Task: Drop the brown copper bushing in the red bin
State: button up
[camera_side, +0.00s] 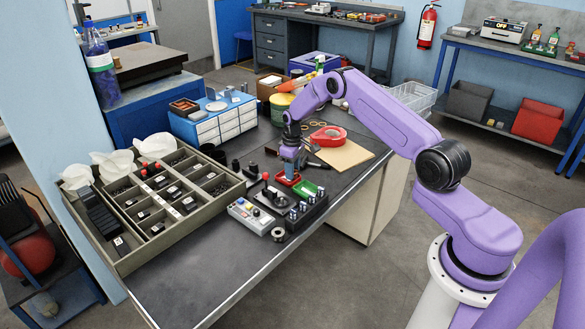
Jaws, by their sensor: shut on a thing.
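My gripper (290,166) points down over the bench, directly above a small red bin (289,181). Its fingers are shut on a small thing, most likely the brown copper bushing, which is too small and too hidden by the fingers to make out. The small red bin sits on the dark bench top beside a green bin (305,188). From this angle I cannot tell how much height lies between the fingertips and the red bin.
A black block with knobs (290,209) and a grey control box (256,217) stand in front. A dark ring (278,235) lies near the bench edge. A divided tray (130,258) fills the left. The front bench top (205,285) is clear.

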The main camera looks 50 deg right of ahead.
jog(key=shift+f, duration=0.15)
jog(key=o, duration=1.2)
jog(key=shift+c, duration=0.2)
notch_tip(320, 180, up, 17)
jog(key=shift+r, duration=0.2)
notch_tip(320, 180, up, 5)
dwell(0.4)
